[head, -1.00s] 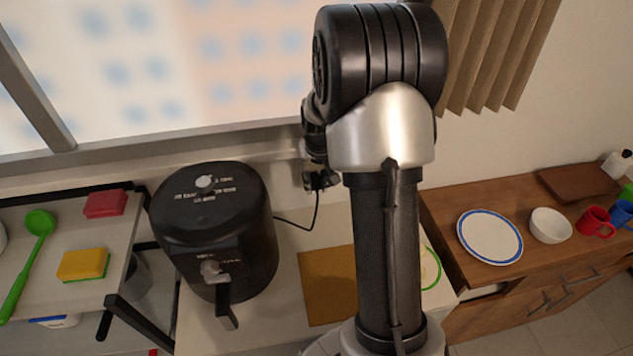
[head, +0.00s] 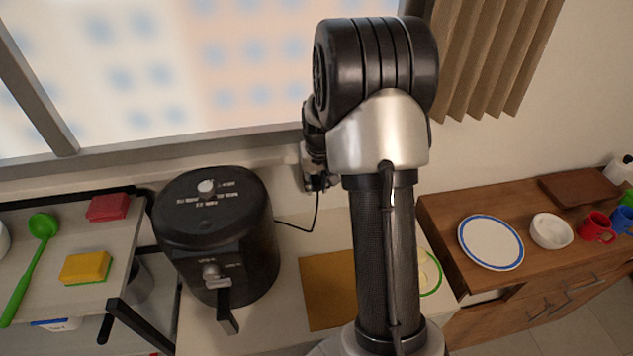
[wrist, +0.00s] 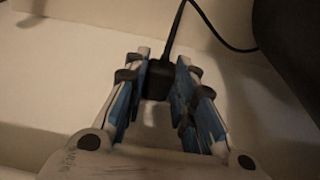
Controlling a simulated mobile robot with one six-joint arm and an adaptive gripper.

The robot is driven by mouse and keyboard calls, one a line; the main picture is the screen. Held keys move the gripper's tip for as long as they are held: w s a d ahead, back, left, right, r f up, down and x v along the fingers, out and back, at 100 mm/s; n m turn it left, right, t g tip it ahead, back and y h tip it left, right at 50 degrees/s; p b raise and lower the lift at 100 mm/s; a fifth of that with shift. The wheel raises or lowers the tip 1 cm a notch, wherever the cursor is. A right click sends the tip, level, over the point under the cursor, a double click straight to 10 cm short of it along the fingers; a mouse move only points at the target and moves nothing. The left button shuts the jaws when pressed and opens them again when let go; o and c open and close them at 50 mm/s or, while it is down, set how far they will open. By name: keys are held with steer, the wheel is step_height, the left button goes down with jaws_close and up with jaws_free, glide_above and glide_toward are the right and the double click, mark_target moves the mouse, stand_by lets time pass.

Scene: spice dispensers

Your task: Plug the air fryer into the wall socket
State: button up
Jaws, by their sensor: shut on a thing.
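The black air fryer (head: 215,235) stands on the white counter below the window, left of my arm. Its black cord (head: 297,226) runs right from its back and rises to my gripper (head: 317,183), which is small and partly hidden behind my arm in the head view. In the wrist view, my gripper (wrist: 160,92) is shut on the black plug (wrist: 158,78), with blue pads on both sides of it. The cord leaves the plug at the top and loops right toward the dark air fryer (wrist: 290,35). The wall socket is not clearly visible; my arm and gripper cover that stretch of wall.
A tan board (head: 328,290) and a green-rimmed plate (head: 430,272) lie on the counter. At left, a rack (head: 70,225) holds a green ladle and sponges. At right, a wooden cabinet (head: 450,215) bears a plate, a bowl and mugs. The window sill is above.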

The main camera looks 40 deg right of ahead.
steer(key=shift+w, duration=0.1)
steer(key=o, duration=1.1)
steer(key=shift+c, duration=0.2)
steer(key=v, duration=1.2)
steer(key=s+a+r+n+t+b, duration=0.1)
steer(key=s+a+r, duration=0.3)
steer(key=a, duration=0.3)
steer(key=s+a+r+n, duration=0.1)
steer(key=s+a+r, duration=0.25)
steer(key=a, duration=0.25)
steer(key=s+a+f+n, duration=0.1)
steer(key=s+a, duration=0.4)
steer(key=s, duration=0.3)
steer(key=s+a+f+n+t+y+b, duration=0.1)
steer(key=s+a, duration=0.3)
steer(key=s, duration=0.4)
steer(key=shift+a+n, duration=0.4)
steer(key=shift+n, duration=0.2)
